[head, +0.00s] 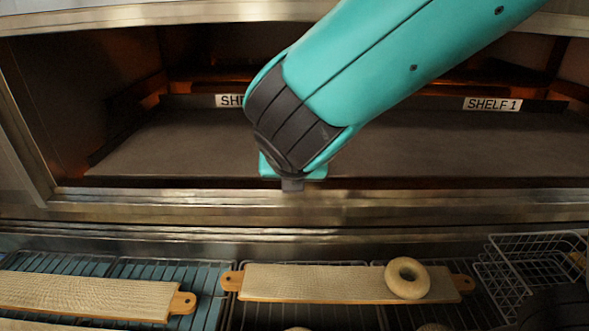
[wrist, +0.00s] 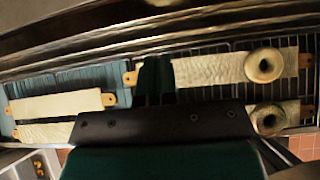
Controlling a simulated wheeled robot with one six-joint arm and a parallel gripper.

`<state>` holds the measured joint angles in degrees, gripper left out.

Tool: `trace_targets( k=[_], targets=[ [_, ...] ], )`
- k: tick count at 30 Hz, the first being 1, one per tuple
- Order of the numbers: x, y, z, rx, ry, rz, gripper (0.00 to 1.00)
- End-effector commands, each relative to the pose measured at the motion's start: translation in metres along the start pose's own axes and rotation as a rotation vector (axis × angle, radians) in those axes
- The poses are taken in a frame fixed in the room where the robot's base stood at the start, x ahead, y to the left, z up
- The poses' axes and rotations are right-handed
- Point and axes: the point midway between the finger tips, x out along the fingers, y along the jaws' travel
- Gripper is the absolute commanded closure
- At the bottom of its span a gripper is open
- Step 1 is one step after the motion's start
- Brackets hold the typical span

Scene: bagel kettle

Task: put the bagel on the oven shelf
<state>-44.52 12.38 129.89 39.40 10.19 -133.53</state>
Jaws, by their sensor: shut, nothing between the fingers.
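A pale ring-shaped bagel (head: 407,278) lies on the right part of a cloth-covered wooden board (head: 310,283) on the wire rack. It also shows at the upper right in the wrist view (wrist: 265,65). The oven shelf, a flat dark deck (head: 450,145), lies behind a metal sill, with a SHELF 1 label (head: 492,104) at its back right. My gripper (head: 292,184) is in front of the oven mouth, left of the bagel and apart from it. Its dark fingers (wrist: 156,80) show shut and empty in the wrist view. My arm hides part of the oven.
Another bagel (wrist: 268,118) lies on a nearer board. Bare cloth-covered boards (head: 85,295) rest on the left rack. A white wire basket (head: 510,280) stands at the right. The metal sill (head: 400,207) runs between racks and oven. The visible oven deck is clear.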

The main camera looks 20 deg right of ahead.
Motion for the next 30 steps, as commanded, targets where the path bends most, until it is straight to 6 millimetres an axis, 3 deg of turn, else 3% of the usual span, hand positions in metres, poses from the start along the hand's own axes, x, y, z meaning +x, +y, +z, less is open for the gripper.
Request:
trace_targets(
  k=[5, 17, 22, 30],
  targets=[
    [0.019, -0.001, 0.001, -0.020, -0.005, -0.008, 1.00],
    [0.102, -0.002, 0.002, -0.016, -0.001, -0.008, 1.00],
    [0.116, -0.001, 0.022, -0.014, -0.003, -0.004, 1.00],
    [0.127, 0.000, 0.029, -0.016, -0.004, -0.002, 1.00]
  ],
)
